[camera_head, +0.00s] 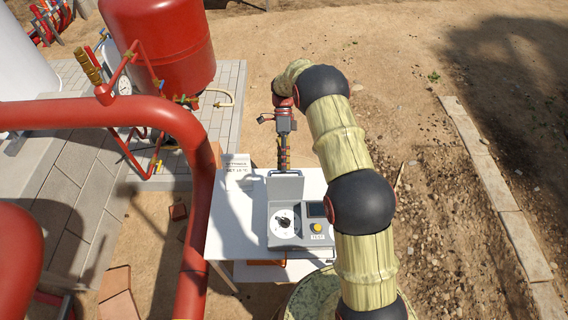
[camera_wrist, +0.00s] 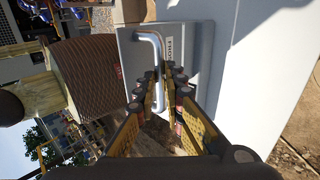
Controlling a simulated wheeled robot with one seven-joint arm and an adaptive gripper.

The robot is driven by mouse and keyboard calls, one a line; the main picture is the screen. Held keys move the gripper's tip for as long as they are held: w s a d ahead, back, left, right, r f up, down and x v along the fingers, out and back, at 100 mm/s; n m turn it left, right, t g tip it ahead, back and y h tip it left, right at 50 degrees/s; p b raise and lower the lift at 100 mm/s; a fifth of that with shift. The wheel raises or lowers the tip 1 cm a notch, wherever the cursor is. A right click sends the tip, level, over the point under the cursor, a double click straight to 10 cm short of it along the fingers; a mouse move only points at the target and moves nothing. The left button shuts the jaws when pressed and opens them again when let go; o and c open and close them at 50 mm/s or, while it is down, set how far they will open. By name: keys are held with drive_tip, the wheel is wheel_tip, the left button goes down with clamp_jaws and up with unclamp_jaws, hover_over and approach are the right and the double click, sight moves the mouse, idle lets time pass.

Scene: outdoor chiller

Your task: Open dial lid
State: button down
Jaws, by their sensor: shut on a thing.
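A grey control box (camera_head: 301,228) sits on the white table, with a round dial (camera_head: 284,222) showing on its top face. The grey dial lid (camera_head: 286,188) stands raised at the box's far edge, behind the dial. My gripper (camera_head: 284,164) reaches down to the lid's far side. In the wrist view, a bent metal handle (camera_wrist: 150,38) stands out from the grey lid, beside a partly hidden white label (camera_wrist: 172,42). My gripper's fingers (camera_wrist: 162,82) are closed on this handle.
The white table (camera_head: 232,225) carries a small sign (camera_head: 237,166) left of the lid. A yellow button (camera_head: 317,227) and dark screen (camera_head: 316,209) are right of the dial. A thick red pipe (camera_head: 196,200) runs past the table's left side. Bare ground lies beyond.

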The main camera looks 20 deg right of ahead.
drive_tip(key=c, duration=2.3)
unclamp_jaws()
drive_tip(key=shift+x, duration=1.15)
drive_tip(key=shift+o, duration=0.8)
drive_tip(key=shift+w+d+f, duration=0.15)
drive_tip(key=shift+w+f, duration=0.05)
drive_tip(key=shift+w, duration=0.05)
drive_tip(key=shift+o, duration=0.7)
drive_tip(key=shift+w+r, duration=0.1)
drive_tip(key=shift+w, duration=0.05)
drive_tip(key=shift+o, duration=0.8)
drive_tip(key=shift+r, duration=0.2)
drive_tip(key=v, duration=1.2)
drive_tip(key=shift+w, duration=0.15)
